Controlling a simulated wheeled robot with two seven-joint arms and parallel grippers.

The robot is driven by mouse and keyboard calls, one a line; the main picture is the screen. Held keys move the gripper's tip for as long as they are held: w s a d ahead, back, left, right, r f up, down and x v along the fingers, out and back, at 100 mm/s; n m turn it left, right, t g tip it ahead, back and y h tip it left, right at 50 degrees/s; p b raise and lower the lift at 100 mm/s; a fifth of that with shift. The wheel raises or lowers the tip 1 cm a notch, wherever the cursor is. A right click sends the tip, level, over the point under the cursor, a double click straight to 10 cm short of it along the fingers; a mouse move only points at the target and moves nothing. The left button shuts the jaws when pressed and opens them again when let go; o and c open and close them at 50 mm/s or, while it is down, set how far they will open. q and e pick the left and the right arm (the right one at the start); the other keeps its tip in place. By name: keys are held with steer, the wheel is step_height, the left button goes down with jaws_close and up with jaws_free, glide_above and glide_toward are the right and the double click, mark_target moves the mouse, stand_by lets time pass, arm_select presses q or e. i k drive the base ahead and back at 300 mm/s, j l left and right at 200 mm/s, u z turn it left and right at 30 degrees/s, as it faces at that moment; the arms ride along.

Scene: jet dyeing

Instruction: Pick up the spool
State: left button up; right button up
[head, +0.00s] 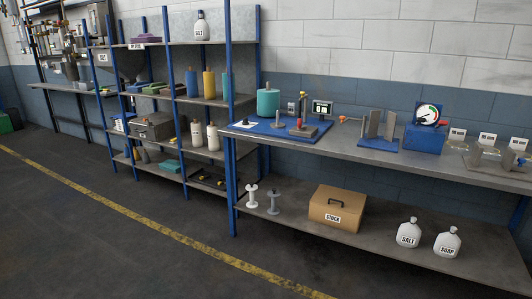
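Several spool-like things are in view, and I cannot tell which one the task means. On the lower shelf of the workbench, at its left end, a white flanged spool (252,197) and a grey flanged spool (273,202) stand upright side by side, both looking bare. On the bench top, a large teal cylinder that looks like wound thread (268,103) stands on a blue board (258,128). Thin yellow (209,83) and teal (227,86) cylinders stand on the blue-post rack. Neither of my grippers shows in the head view.
The workbench (440,174) runs along the wall at right. Its lower shelf also holds a brown STOCK box (337,208) and white SALT (408,233) and SOAP (447,242) bags. A blue gauge box (425,138) stands on top. The floor (110,235) in front is clear, with a yellow line.

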mark_target(274, 211)
steer(key=i, duration=2.65)
